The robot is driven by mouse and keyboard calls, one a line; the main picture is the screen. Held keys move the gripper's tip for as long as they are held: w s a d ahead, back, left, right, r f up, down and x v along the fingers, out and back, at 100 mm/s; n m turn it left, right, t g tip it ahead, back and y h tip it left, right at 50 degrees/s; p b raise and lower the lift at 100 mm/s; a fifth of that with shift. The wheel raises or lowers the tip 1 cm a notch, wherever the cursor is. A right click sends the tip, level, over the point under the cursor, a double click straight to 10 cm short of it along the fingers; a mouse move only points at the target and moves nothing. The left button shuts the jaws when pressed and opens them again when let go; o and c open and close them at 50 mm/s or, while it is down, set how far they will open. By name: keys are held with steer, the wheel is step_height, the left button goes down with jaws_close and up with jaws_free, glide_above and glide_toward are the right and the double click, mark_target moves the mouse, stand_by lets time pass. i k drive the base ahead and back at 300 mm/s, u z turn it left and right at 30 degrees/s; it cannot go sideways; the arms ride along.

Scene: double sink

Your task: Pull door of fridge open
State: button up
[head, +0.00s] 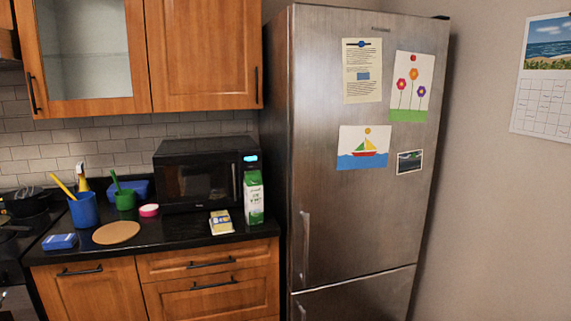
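The fridge (330,220) is a tall stainless steel unit in the right half of the head view. Its upper door is shut, with papers and drawings on its front. A vertical metal handle (305,250) runs along the lower left side of the upper door. A seam below separates a lower door (355,300), with another handle (302,310) at its upper left, partly cut off by the frame. My gripper is not in view, and nothing is touching the fridge.
A black counter (170,234) left of the fridge holds a microwave (205,180), a green and white carton (253,200), a round board (116,232) and cups. Wooden cabinets (205,55) hang above. A bare wall (490,230) with a calendar (546,80) stands right of the fridge.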

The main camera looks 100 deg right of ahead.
mark_target(359, 221)
steer(key=z, duration=4.1)
steer(key=i, duration=1.05)
steer(key=z, duration=0.15)
